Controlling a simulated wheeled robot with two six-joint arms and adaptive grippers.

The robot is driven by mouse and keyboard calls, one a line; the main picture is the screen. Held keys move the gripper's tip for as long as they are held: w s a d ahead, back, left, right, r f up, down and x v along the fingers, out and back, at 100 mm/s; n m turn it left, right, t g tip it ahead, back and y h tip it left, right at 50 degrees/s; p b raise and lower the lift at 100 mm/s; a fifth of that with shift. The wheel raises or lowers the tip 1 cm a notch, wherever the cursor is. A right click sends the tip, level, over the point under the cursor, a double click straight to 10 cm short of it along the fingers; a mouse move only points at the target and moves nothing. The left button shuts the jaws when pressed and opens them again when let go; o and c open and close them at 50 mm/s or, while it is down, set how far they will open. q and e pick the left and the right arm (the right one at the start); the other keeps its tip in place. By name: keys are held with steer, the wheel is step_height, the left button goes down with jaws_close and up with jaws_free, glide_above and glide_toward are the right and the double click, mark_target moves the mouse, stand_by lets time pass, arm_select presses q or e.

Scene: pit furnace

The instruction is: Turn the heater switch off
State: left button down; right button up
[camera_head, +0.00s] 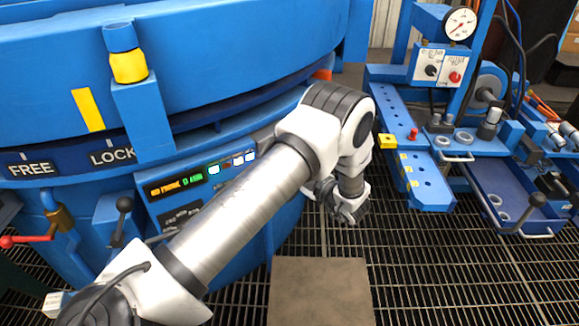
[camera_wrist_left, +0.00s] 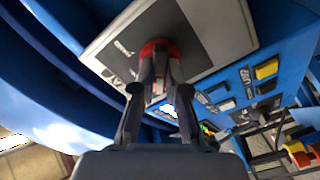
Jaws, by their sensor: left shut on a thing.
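The heater switch (camera_wrist_left: 155,47) shows in the left wrist view as a red knob on a dark plate in a pale grey panel (camera_wrist_left: 222,28). My left gripper (camera_wrist_left: 160,66) is shut on this red knob, its two fingers close together around it. The fingers cover part of the knob, so its exact setting cannot be told. In the head view my left arm reaches across the front of the blue furnace, and its forearm hides the switch and the fingertips. My right gripper is in neither view.
The blue furnace (camera_head: 220,60) fills the left, with a FREE/LOCK band, a lit display (camera_head: 175,187) and a black-knobbed lever (camera_head: 123,205). A blue bench (camera_head: 412,150) with a gauge (camera_head: 460,24) stands at right. A brown plate (camera_head: 320,292) lies over the floor grating.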

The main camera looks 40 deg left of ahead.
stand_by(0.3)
arm_select(q)
steer(key=c, duration=1.2)
jaws_free()
steer(key=d, duration=1.2)
steer(key=shift+s, duration=0.3)
